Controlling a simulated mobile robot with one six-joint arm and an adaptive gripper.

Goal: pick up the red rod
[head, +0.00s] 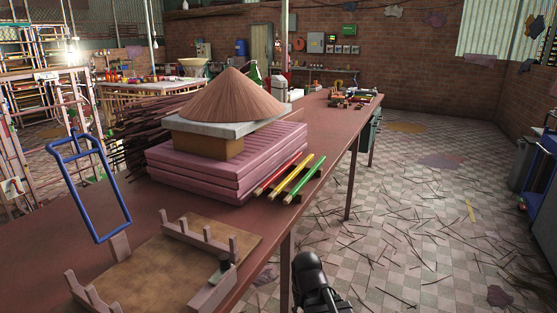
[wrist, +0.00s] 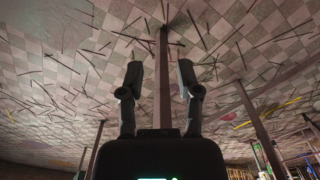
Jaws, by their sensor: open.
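The red rod (head: 278,173) lies in the head view on a low dark rest near the right edge of the brown table. It is the leftmost of three rods, close beside the stack of pink boards. A yellow rod (head: 291,178) and a green rod (head: 311,176) lie to its right. My gripper (wrist: 160,78) is open and empty in the wrist view, with both dark fingers apart against the tiled floor. The red rod cannot be made out in the wrist view. A dark part of my arm shows at the bottom of the head view, off the table's right side.
Pink boards (head: 190,174) carry a slab and a brown cone of sticks (head: 232,97). A wooden jig (head: 200,235) and a blue frame (head: 65,187) are at the table's near end. Table legs (head: 351,188) stand beside open floor (head: 425,225) strewn with sticks.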

